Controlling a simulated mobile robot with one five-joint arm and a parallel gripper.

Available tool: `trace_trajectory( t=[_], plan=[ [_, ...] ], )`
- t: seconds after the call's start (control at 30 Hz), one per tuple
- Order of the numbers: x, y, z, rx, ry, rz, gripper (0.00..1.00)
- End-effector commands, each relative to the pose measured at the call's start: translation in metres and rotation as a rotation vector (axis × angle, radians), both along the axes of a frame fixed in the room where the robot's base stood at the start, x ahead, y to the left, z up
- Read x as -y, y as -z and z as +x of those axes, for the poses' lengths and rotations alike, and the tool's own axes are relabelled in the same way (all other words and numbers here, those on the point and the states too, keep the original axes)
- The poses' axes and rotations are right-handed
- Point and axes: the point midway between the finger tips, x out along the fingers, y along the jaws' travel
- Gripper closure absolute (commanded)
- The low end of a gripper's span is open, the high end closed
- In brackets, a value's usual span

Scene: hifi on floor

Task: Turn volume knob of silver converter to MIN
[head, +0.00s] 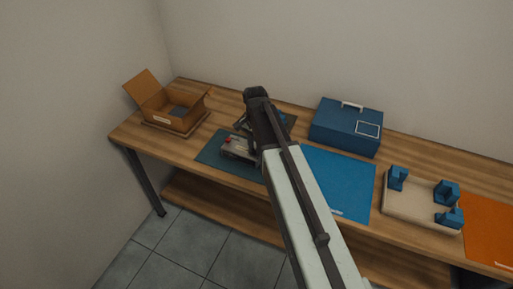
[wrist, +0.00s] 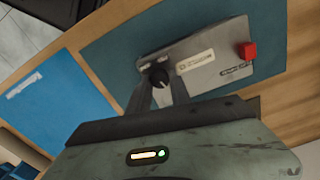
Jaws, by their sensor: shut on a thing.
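The silver converter (wrist: 205,65) lies on a dark teal mat, with a red block-like part (wrist: 247,50) near one end and a pale label on its face. In the head view the converter (head: 236,150) is partly hidden by my arm. My gripper (wrist: 160,84) reaches over the converter's face, its two fingers on either side of the black volume knob (wrist: 155,76). The fingers are shut on the knob. Its scale marks, and which way it points, cannot be made out. In the head view my arm hides the fingertips.
The dark teal mat (head: 212,152) and a blue mat (head: 345,180) lie on the wooden table (head: 130,132). An open cardboard box (head: 172,119) stands at the left, a blue case (head: 345,132) at the back. A beige tray (head: 410,207) with blue blocks and an orange mat (head: 487,225) are at the right.

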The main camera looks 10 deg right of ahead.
Motion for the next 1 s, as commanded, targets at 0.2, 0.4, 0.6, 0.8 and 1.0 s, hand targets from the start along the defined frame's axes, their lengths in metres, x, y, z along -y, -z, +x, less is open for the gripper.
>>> trace_trajectory(
  t=[0.2, 0.4, 0.6, 0.8, 1.0],
  plan=[
    [0.0004, 0.0, -0.0006, -0.001, -0.203, 0.0, 1.0],
    [0.0007, 0.0, -0.0008, -0.002, -0.393, -0.001, 1.0],
    [0.0011, 0.0001, -0.001, -0.003, -0.582, 0.0, 1.0],
    [0.0015, 0.0001, -0.0011, -0.003, -0.772, -0.001, 1.0],
    [0.0018, 0.0001, -0.0012, -0.004, -0.962, 0.0, 1.0]
  ],
)
